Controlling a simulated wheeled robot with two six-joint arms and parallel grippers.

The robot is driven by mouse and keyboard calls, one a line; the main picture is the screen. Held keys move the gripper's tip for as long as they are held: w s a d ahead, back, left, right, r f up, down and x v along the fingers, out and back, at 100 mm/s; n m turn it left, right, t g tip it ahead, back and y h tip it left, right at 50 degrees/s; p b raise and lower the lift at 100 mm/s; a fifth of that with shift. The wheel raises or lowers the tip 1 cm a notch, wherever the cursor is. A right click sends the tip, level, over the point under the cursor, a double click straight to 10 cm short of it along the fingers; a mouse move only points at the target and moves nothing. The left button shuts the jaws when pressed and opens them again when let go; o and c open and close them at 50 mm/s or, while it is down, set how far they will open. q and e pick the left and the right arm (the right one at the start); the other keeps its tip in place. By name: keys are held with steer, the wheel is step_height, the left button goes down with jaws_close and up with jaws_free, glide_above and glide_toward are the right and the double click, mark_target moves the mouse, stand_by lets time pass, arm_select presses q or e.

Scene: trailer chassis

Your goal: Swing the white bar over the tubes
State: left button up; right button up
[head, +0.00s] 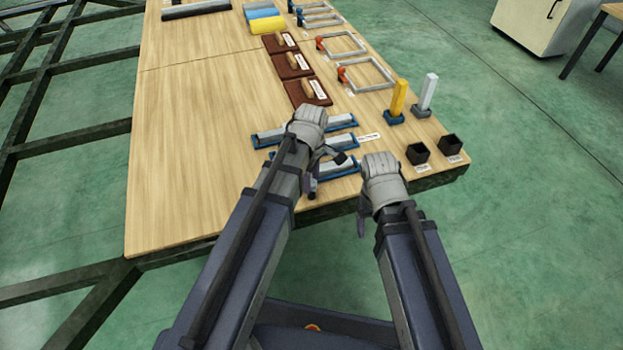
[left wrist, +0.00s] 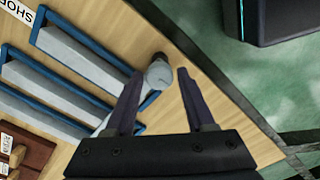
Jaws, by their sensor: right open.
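Several blue trays, each with a long pale tube or bar, lie near the table's front edge; one pale bar (head: 285,131) shows in the head view. A whitish bar with a rounded grey end (left wrist: 158,75) lies at the near tray. My left gripper (head: 328,171) is over this spot; in the left wrist view its fingers (left wrist: 160,78) are apart, with the rounded end between the tips, no grip visible. My right gripper (head: 362,222) is open and empty by the front edge, its fingers mostly hidden.
Two black cups (head: 418,153) are near the right corner. Brown boards with handles (head: 308,91) and grey frames lie farther back.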

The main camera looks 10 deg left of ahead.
arm_select(q)
steer(key=shift+o, duration=1.2)
step_height(320, 180, up, 8)
steer(key=p, duration=0.8)
steer(key=shift+f, duration=0.1)
